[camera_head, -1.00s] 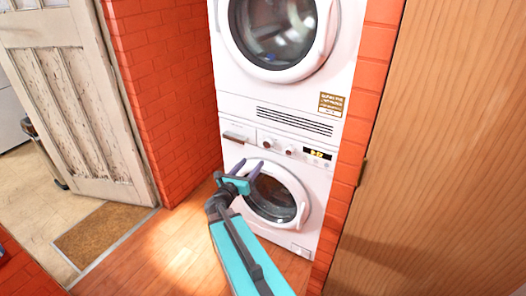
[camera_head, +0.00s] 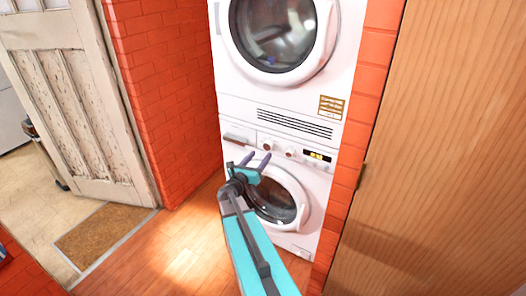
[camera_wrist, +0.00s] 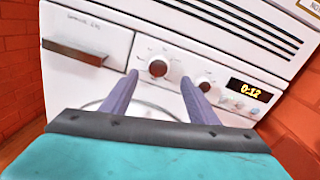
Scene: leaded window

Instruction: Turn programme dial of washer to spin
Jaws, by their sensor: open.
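The washer (camera_head: 236,181) is the lower white machine of a stack, with a round glass door (camera_head: 277,199). Its control panel has two round knobs with reddish-brown centres. The left, larger knob (camera_wrist: 158,67) has marks around it and looks like the programme dial; it also shows in the head view (camera_head: 267,147). The right knob (camera_wrist: 205,87) is smaller. My gripper (camera_head: 256,157) is open and empty in front of the panel. In the wrist view its two purple fingers (camera_wrist: 157,82) point at the panel, their tips on either side of the larger knob and apparently short of it.
A lit display (camera_wrist: 250,90) reading 0:12 and small buttons are right of the knobs. A drawer with a handle (camera_wrist: 75,52) is at left. A second machine (camera_head: 276,35) stands above. Brick walls (camera_head: 160,90) and a wooden panel (camera_head: 445,150) flank the stack.

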